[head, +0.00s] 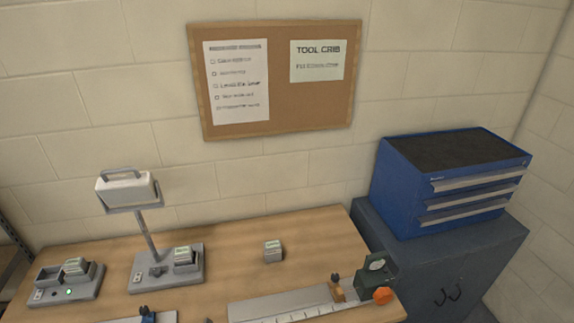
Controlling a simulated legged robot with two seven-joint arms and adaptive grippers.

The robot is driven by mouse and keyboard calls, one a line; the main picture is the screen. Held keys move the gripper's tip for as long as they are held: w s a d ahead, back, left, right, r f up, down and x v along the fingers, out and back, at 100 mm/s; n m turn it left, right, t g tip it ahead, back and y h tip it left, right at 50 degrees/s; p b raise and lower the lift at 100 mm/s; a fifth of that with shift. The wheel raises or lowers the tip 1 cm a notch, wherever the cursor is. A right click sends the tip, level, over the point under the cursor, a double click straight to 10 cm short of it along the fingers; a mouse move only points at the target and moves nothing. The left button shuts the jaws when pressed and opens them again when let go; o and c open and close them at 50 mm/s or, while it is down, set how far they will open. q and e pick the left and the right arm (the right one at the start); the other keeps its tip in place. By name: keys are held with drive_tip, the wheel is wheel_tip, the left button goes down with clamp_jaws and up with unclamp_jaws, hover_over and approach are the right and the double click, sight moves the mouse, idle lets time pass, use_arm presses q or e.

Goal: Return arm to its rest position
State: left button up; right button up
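Neither my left gripper nor my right gripper shows in the head view. No part of my arms can be made out. The wooden workbench (215,236) fills the lower middle of the view, and its front edge is cut off by the frame.
On the bench stand a charger-like base (88,287), a lamp-like device (128,190) on a post, a small grey block (272,252) and a measuring rail (290,302) with an orange knob (383,295). A blue drawer chest (405,190) sits on a grey cabinet (440,260) at right.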

use_arm(q)
drive_tip(key=s+d+f+n+g+h, duration=0.1)
drive_tip(key=s+d+f+n+g, duration=0.1)
drive_tip(key=s+f+n, duration=0.4)
drive_tip(key=s+d+f+n+g, duration=0.1)
drive_tip(key=s+d+n+g, duration=0.15)
drive_tip(key=s+n, duration=0.6)
drive_tip(key=s+d+f+n+g+h, duration=0.1)
drive_tip(key=s+f+n+g, duration=0.25)
drive_tip(key=s+n, duration=0.4)
wheel_tip(320, 180, down, 28)
drive_tip(key=s+b, duration=0.1)
drive_tip(key=s+a+f+g, duration=0.1)
drive_tip(key=s+a+f, duration=0.2)
drive_tip(key=s+f, duration=1.2)
drive_tip(key=shift+s+g+b, duration=0.4)
drive_tip(key=shift+s, duration=0.7)
use_arm(e)
drive_tip(key=shift+s+d+f, duration=0.3)
drive_tip(key=shift+d+f, duration=0.35)
drive_tip(key=shift+f, duration=0.25)
use_arm(q)
drive_tip(key=shift+a, duration=0.1)
use_arm(e)
drive_tip(key=shift+w+a, duration=0.1)
drive_tip(key=shift+a, duration=0.1)
